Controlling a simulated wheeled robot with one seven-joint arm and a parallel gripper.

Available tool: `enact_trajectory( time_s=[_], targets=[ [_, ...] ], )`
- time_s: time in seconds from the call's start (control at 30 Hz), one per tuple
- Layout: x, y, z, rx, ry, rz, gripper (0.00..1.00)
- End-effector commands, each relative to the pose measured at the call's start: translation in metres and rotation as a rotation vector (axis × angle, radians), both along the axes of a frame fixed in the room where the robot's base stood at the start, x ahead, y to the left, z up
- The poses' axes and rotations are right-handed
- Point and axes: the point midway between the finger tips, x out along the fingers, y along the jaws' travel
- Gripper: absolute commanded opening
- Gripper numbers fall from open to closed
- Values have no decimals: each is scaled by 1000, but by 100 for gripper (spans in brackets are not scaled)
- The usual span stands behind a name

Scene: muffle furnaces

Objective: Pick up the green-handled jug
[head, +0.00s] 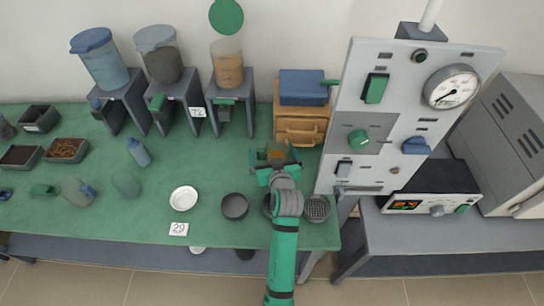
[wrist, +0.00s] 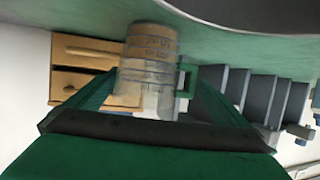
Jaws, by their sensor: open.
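The green-handled jug (head: 277,154) stands on the green bench, just in front of the small wooden drawers. In the wrist view the clear jug (wrist: 148,68) has markings, tan contents and a green handle (wrist: 187,80) on its right side. My gripper (head: 279,167) is open at the jug, and its arm partly hides the jug in the head view. In the wrist view my gripper (wrist: 152,92) has its green fingers on either side of the jug. I cannot tell whether either finger touches it.
Wooden drawers (head: 301,130) with a blue box (head: 303,86) on top stand close behind the jug. A grey control panel (head: 400,150) rises close to the right. A white dish (head: 184,198), a dark bowl (head: 234,206) and a sieve (head: 317,208) lie toward the front. Dispensers on stands line the wall.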

Motion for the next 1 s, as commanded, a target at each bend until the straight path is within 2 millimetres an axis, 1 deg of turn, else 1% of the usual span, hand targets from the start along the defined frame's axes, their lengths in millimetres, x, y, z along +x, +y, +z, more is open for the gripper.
enact_trajectory(
  time_s=[0.27,0.3,0.47,0.5,0.53,0.83,1.0],
  targets=[
    [2,0,-2,-1,1,-1,100],
    [2,0,-2,-1,1,-1,90],
    [2,0,-2,-1,1,-1,52],
    [2,0,-2,-1,1,-1,43],
    [2,0,-2,-1,1,-1,37],
    [2,0,0,0,0,-1,37],
    [3,0,9,-1,-1,-1,37]
  ],
)
